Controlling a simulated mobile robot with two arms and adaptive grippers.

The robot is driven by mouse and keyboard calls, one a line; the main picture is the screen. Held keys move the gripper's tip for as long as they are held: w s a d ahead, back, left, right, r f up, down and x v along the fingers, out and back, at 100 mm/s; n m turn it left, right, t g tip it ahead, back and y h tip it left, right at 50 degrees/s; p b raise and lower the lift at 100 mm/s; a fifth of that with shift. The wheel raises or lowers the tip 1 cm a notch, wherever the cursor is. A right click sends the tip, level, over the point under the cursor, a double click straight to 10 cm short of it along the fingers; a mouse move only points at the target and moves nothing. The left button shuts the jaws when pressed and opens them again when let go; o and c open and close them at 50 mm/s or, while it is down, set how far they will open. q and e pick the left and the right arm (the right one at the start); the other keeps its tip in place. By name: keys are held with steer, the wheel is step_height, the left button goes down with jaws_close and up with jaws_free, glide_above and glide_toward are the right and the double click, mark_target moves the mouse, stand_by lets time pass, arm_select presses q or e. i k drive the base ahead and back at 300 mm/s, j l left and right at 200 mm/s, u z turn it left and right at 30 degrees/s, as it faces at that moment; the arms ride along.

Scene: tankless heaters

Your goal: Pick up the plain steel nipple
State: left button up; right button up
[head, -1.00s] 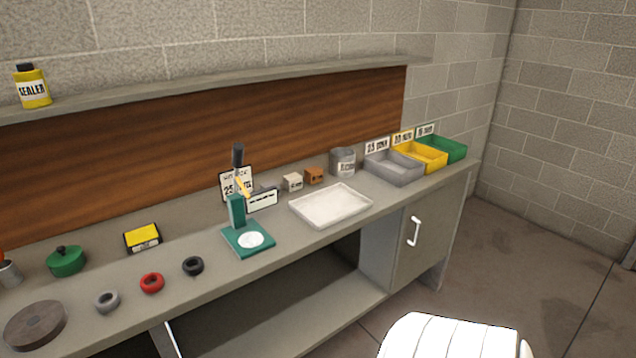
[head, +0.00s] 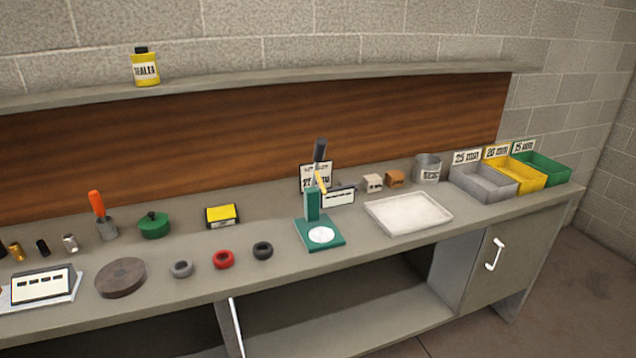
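A small silvery cylinder that looks like the plain steel nipple (head: 70,243) stands on the workbench (head: 200,297) at the left. A dark, narrow fitting (head: 43,247) and a brass-coloured one (head: 17,252) stand to its left. Another dark piece is cut off at the left edge. Neither of my grippers shows in the head view.
Near the nipple are a cup with an orange-handled tool (head: 99,213), a green lidded pot (head: 154,226), a round dark block (head: 121,278) and a white labelled stand (head: 41,286). Rings, a green press (head: 319,232), a white tray (head: 409,214) and coloured bins (head: 484,184) extend rightward.

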mark_target(70, 240)
steer(key=i+u, duration=0.1)
steer(key=u, duration=0.3)
steer(key=i+u, duration=0.1)
steer(key=u, duration=0.75)
steer(key=i+l+u, duration=0.15)
steer(key=u, duration=0.25)
